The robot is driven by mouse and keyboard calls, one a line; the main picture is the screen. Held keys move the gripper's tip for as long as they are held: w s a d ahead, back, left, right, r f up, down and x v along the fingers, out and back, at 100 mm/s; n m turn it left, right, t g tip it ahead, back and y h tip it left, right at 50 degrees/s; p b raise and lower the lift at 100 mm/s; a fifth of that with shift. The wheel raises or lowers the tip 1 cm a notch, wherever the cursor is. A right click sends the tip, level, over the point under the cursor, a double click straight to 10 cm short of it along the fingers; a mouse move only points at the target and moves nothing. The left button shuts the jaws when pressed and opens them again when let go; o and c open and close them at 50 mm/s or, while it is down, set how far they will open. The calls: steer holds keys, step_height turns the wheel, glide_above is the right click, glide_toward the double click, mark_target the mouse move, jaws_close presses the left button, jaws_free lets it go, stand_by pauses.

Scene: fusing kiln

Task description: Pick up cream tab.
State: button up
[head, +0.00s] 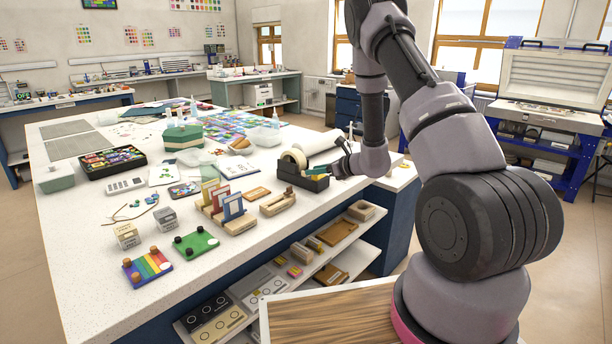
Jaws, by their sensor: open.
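I cannot single out the cream tab with certainty at this size. A wooden rack (239,226) on the white worktop holds several upright thin pieces, among them a yellowish one (208,190), a red-edged one (220,199) and a blue-edged one (233,207). My gripper (334,168) is small in the picture, at the right side of the worktop beside a black tape dispenser (303,176). It is open, and its fingers are hard to make out. It is well to the right of the rack. I see nothing held in it.
The white worktop (85,290) is crowded. A green board (196,243), a rainbow board (147,266), two small boxes (127,236) and a wooden block (278,204) stand near the rack. Shelves below hold boards. The front left worktop is clear.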

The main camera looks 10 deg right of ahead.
mark_target(308, 178)
steer(key=x, duration=0.4)
steer(key=shift+w+f, duration=0.15)
steer(key=shift+f, duration=0.05)
jaws_close()
steer(key=shift+r, duration=0.1)
